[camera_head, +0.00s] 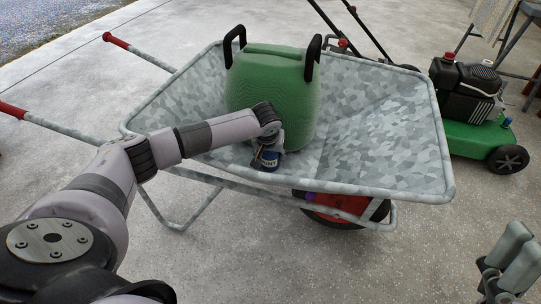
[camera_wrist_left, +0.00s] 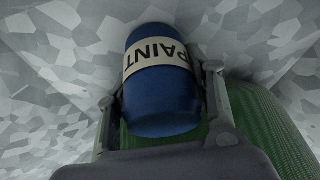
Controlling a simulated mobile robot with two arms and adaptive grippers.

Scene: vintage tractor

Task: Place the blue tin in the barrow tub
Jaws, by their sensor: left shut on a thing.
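The blue tin (camera_head: 266,161) has a pale label reading "PAINT". My left gripper (camera_head: 271,143) is shut on it and holds it inside the grey patterned barrow tub (camera_head: 385,135), in front of the green container. In the left wrist view the tin (camera_wrist_left: 160,100) sits between the two fingers (camera_wrist_left: 163,98), with tub surface (camera_wrist_left: 50,70) behind it. I cannot tell whether the tin touches the tub floor. My right gripper (camera_head: 509,262) is at the lower right of the head view, away from the barrow; its fingers look apart and empty.
A large green container (camera_head: 270,85) with black handles stands in the tub close to the tin. The barrow's red-gripped handles (camera_head: 116,41) point left. A green mower (camera_head: 475,130) stands at the right. The right part of the tub is clear.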

